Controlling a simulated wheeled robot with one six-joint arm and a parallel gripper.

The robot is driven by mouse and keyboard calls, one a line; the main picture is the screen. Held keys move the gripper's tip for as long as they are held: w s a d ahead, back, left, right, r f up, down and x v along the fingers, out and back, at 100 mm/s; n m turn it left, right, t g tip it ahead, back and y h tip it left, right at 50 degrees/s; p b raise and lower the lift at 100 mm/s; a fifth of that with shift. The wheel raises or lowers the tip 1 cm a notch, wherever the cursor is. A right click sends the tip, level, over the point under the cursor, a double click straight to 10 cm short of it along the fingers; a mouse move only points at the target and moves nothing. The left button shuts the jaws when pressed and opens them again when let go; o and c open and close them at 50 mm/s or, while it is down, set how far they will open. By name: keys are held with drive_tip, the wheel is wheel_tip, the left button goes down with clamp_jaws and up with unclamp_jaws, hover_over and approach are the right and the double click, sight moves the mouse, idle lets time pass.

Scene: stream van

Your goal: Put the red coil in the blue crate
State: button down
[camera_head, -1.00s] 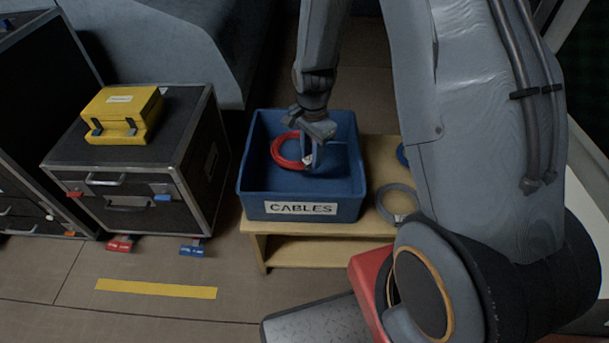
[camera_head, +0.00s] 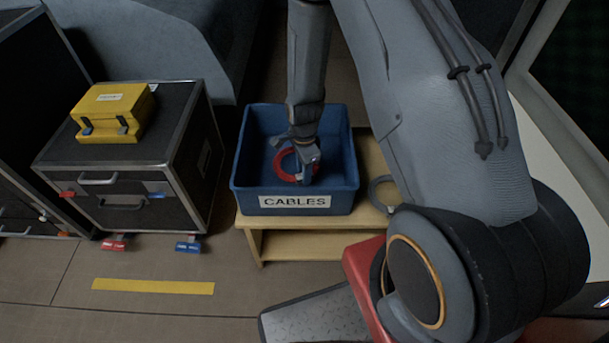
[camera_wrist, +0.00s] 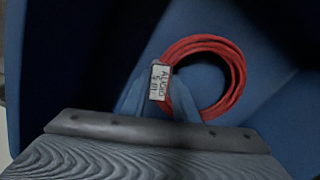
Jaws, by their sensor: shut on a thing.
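The red coil (camera_head: 286,165) is a ring of red cable with a white tag, which shows clearly in the wrist view (camera_wrist: 235,75). My gripper (camera_head: 305,174) reaches down inside the blue crate (camera_head: 296,203), which has a "CABLES" label on its front. My gripper is shut on the coil at the tagged side; in the wrist view the blue fingertips (camera_wrist: 172,108) are partly hidden behind the tag and cable. The coil is inside the crate's walls, low down. I cannot tell whether it touches the crate floor.
The crate stands on a light wooden bench (camera_head: 372,165). A grey coil (camera_head: 384,194) lies on the bench, right of the crate. A black case (camera_head: 120,185) with a yellow box (camera_head: 114,112) on top stands at the left. The crate's walls surround my gripper.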

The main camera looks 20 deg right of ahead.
drive_tip(key=shift+f, duration=0.8)
drive_tip(key=shift+f, duration=0.2)
drive_tip(key=c, duration=1.4)
unclamp_jaws()
drive_tip(key=s+d+r+n, duration=0.2)
drive_tip(key=s+r+n, duration=0.1)
drive_tip(key=r, duration=0.9)
drive_tip(key=s+d+r+n, duration=0.2)
drive_tip(key=s+r+n, duration=0.1)
drive_tip(key=r, duration=0.9)
drive_tip(key=s+d+r+n, duration=0.2)
drive_tip(key=s+r+n, duration=0.7)
drive_tip(key=s, duration=0.4)
drive_tip(key=shift+s+r, duration=0.2)
drive_tip(key=shift+r, duration=0.25)
